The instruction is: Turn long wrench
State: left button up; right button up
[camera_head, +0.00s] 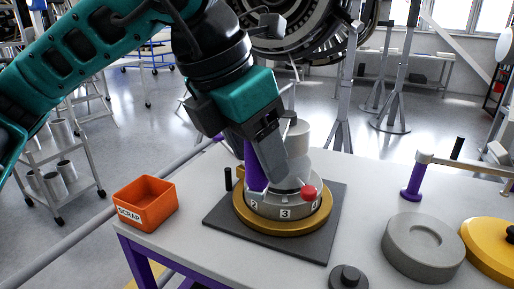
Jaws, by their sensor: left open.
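My left gripper (262,178) reaches down from the upper left over a numbered grey dial (285,207). It is open, and its grey finger hides part of the dial's top. A purple upright piece (254,165) shows beside that finger; I cannot tell whether it is touched or what it belongs to. The dial shows 2, 3 and 4, has a red knob (309,193) at its front right, and sits in a gold ring (284,225) on a dark plate. I cannot tell which part is the long wrench.
An orange SCRAP bin (146,203) stands at the left of the white table (185,240). A grey round dish (422,246), a yellow round part (492,248) and a small dark knob (348,278) stand at the right and front. Turbofan and stands are behind.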

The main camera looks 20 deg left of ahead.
pick_arm(q)
jog(key=v, duration=1.3)
jog(key=shift+p, duration=0.45)
jog(key=shift+c, duration=0.4)
